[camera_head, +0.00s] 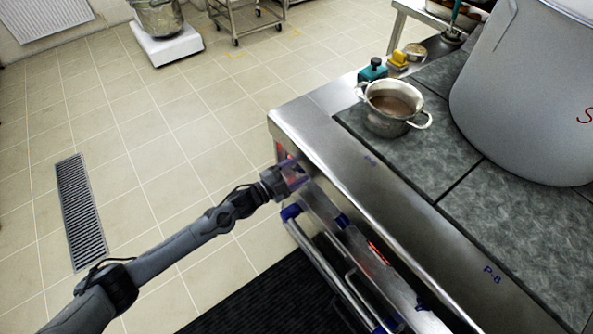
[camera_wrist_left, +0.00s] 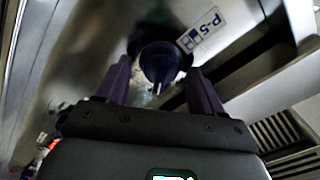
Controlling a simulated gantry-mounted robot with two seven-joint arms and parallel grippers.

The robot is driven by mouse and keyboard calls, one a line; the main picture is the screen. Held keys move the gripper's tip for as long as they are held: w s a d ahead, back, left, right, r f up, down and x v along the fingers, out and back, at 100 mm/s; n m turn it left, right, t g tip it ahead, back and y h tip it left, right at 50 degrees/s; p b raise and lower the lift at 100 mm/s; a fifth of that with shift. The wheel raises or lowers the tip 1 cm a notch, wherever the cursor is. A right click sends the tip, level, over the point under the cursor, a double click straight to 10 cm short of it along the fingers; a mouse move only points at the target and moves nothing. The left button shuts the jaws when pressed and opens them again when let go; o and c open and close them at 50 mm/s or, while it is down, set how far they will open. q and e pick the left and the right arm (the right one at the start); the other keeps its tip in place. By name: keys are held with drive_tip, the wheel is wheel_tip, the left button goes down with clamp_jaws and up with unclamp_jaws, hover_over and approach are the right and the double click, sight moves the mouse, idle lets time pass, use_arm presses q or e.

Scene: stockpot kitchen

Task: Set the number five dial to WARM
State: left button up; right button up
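The number five dial (camera_wrist_left: 160,62) is a dark blue round knob on the steel front panel, beside a label (camera_wrist_left: 203,30) reading P-5. In the left wrist view my left gripper (camera_wrist_left: 161,88) is open, with one dark purple finger on each side of the dial. I cannot tell whether the fingers touch it. No WARM mark is readable. In the head view my left gripper (camera_head: 296,174) is at the stove's front panel near its far corner, and the dial cannot be made out clearly there. My right gripper is not in view.
A two-handled pot (camera_head: 391,127) of brown liquid stands on the dark cooktop (camera_head: 437,170), near a huge stockpot (camera_head: 520,95). Rails (camera_head: 318,268) and other blue parts run along the stove front below my gripper. The tiled floor (camera_head: 135,145) at left is largely clear.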

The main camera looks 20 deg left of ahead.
use_arm(q)
drive_tip(key=shift+s, duration=0.1)
drive_tip(key=shift+s+a, duration=0.15)
drive_tip(key=p+v, duration=0.3)
drive_tip(key=v, duration=0.7)
drive_tip(key=shift+s, duration=0.1)
